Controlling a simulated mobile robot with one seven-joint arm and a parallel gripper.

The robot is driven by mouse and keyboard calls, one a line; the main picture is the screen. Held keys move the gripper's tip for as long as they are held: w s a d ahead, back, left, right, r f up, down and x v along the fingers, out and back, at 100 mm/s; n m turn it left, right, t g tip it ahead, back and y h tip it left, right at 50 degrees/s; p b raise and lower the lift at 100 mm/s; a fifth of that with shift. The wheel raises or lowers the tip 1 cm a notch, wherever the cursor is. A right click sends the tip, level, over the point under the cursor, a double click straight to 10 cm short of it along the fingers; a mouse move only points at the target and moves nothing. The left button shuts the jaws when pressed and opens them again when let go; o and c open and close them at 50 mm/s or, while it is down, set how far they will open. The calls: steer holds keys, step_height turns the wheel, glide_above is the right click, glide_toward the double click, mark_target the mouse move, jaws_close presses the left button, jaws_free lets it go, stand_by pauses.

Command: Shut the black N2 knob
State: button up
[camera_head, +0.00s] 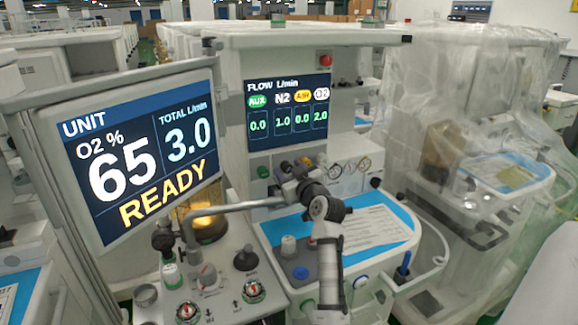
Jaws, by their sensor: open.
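The flow display (287,112) faces me and reads AUX 0.0, N2 1.0, Air 0.0 and O2 2.0. Under it runs a row of knobs, with a green knob (263,172) at the left end. The black N2 knob (286,167) shows only as a small dark shape right of the green one, largely covered by my gripper. My gripper (291,180) is open at the knob row, in front of the black knob. I cannot tell whether its fingers touch the knob or stand around it.
The unit screen (140,160) at the left reads O2 65%, total 3.0 and READY. A grey pipe (235,206) crosses left of my gripper. A lower panel bears another black knob (246,258). A blue-topped worktop (375,228) lies under my arm; a plastic-covered cart (470,130) stands right.

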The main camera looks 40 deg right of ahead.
steer(key=shift+w+d, duration=0.1)
steer(key=shift+w, duration=0.2)
steer(key=c, duration=1)
steer(key=shift+f+m+b, duration=0.1)
steer(key=shift+m+b, duration=0.2)
steer(key=shift+m, duration=1.1)
steer(key=o, duration=1)
